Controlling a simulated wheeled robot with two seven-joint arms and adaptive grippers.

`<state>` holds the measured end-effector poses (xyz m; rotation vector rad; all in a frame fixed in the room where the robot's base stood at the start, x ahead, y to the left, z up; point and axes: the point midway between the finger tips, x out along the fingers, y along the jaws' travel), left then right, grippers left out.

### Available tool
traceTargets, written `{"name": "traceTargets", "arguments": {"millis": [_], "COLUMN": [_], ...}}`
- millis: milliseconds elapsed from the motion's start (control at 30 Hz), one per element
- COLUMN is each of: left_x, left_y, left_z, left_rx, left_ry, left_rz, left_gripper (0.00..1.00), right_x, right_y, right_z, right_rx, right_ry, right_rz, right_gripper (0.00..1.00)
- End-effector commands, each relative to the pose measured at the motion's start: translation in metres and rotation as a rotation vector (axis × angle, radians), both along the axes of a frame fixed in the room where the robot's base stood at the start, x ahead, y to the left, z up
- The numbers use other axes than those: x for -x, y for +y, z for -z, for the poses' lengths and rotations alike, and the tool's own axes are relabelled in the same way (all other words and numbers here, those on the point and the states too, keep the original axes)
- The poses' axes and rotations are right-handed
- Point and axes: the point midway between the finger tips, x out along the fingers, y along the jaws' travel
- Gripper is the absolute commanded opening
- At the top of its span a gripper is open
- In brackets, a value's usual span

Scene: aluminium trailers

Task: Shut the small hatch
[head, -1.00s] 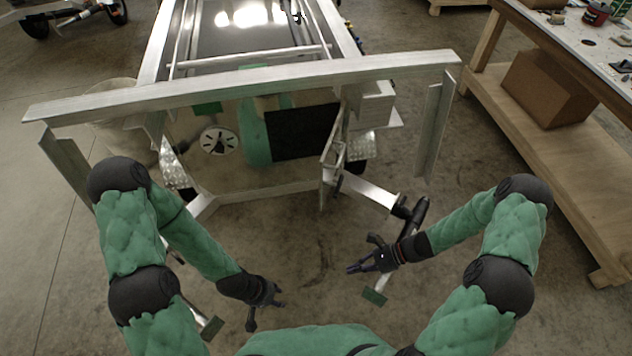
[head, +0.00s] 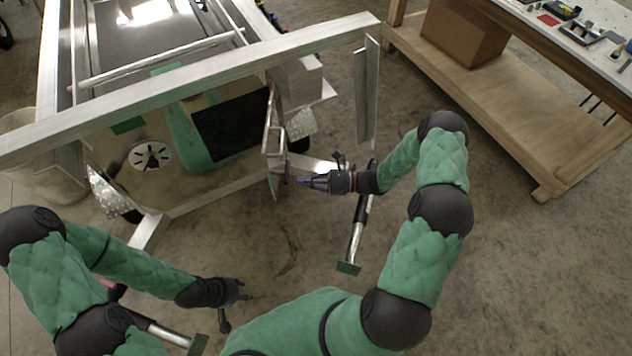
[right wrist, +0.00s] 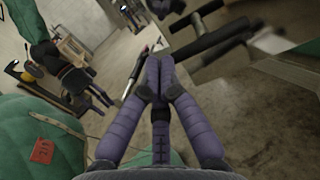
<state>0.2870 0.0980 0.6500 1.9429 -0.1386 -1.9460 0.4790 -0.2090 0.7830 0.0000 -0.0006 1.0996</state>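The small hatch (head: 273,150) looks like a narrow metal panel seen nearly edge-on in the head view. It stands swung out at the right side of a dark rectangular opening (head: 232,125) in the trailer's shiny front wall. My right gripper (head: 303,182) is just right of the hatch's lower outer part; whether it touches is unclear. In the right wrist view its purple fingers (right wrist: 158,65) meet at the tips, with nothing seen between them. My left gripper (head: 246,297) hangs low over the floor, away from the hatch; its fingers are too small to read.
A long aluminium beam (head: 190,88) crosses above the trailer front, with a hanging upright (head: 367,92) at its right end. A jack leg (head: 356,235) stands below my right forearm. A wooden workbench (head: 500,105) is at right. Floor between my arms is clear.

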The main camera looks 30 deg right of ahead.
Motion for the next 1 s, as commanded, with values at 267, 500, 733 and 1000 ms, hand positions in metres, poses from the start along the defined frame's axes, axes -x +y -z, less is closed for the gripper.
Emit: {"name": "traceTargets", "arguments": {"millis": [267, 500, 733, 1000], "left_x": [0.0, 0.0, 0.0, 0.0], "left_y": [0.0, 0.0, 0.0, 0.0], "left_z": [0.013, 0.018, 0.018, 0.017], "left_rx": [0.0, 0.0, 0.0, 0.0], "left_ry": [0.0, 0.0, 0.0, 0.0], "left_rz": [0.0, 0.0, 0.0, 0.0], "left_gripper": [0.4, 0.4, 0.4, 0.4], "right_x": [-0.021, -0.031, -0.033, -0.033], "right_y": [0.044, 0.062, 0.065, 0.065], "right_z": [0.001, 0.001, 0.0, 0.0], "right_rx": [0.0, 0.001, 0.001, 0.0], "right_ry": [0.0, 0.0, 0.0, 0.001], "right_rz": [-0.004, -0.001, 0.0, 0.004], "right_gripper": [0.0, 0.0, 0.0, 0.0]}}
